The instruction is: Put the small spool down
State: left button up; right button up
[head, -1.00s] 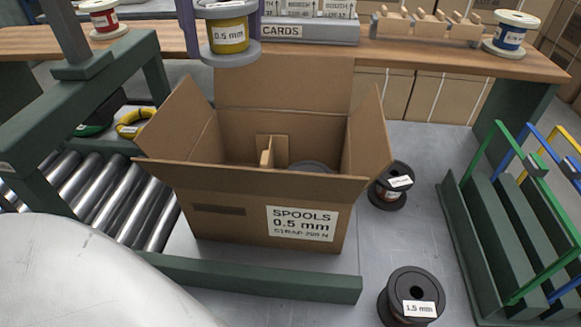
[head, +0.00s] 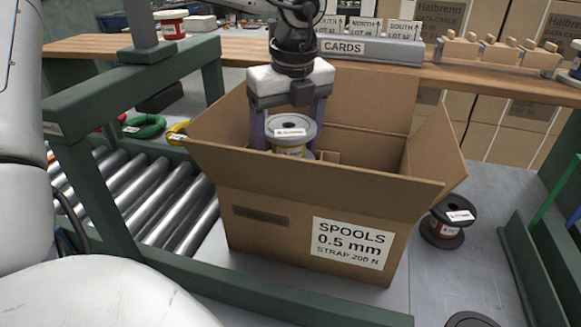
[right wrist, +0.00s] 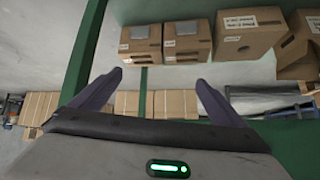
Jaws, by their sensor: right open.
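The small spool (head: 292,131) has grey flanges and a yellow winding. It is upright inside the mouth of the open cardboard box (head: 270,215), whose label reads SPOOLS 0.5 mm. My left gripper (head: 291,128) reaches down into the box from above, with its purple fingers on both sides of the spool, shut on it. The spool's lower part and the box floor are hidden by the front flap, so I cannot tell whether the spool touches anything below. My right gripper (right wrist: 158,78) is open and empty in the right wrist view.
A dark spool (head: 447,222) stands right of the box; another (head: 470,319) is cut off at the bottom edge. A roller conveyor (head: 155,205) and green frame (head: 130,85) lie left. A green rack (head: 535,265) stands right. The wooden shelf (head: 400,66) with the CARDS holder (head: 370,50) runs behind.

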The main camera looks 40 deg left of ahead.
pick_arm(q)
notch_tip(320, 180, down, 4)
jog(key=shift+r, duration=0.1)
pick_arm(e)
jog(key=shift+s+d+f, duration=0.1)
jog(key=shift+s+f, duration=0.05)
jog(key=shift+f, duration=0.1)
pick_arm(q)
jog(key=shift+f, duration=0.25)
jog(key=shift+f+b, duration=0.3)
jog(key=shift+b, duration=0.5)
pick_arm(e)
jog(key=shift+f, duration=0.6)
pick_arm(q)
jog(key=o, duration=0.8)
jog(key=shift+f, duration=0.1)
jog(key=shift+o, duration=1)
pick_arm(e)
jog(key=shift+r, duration=0.15)
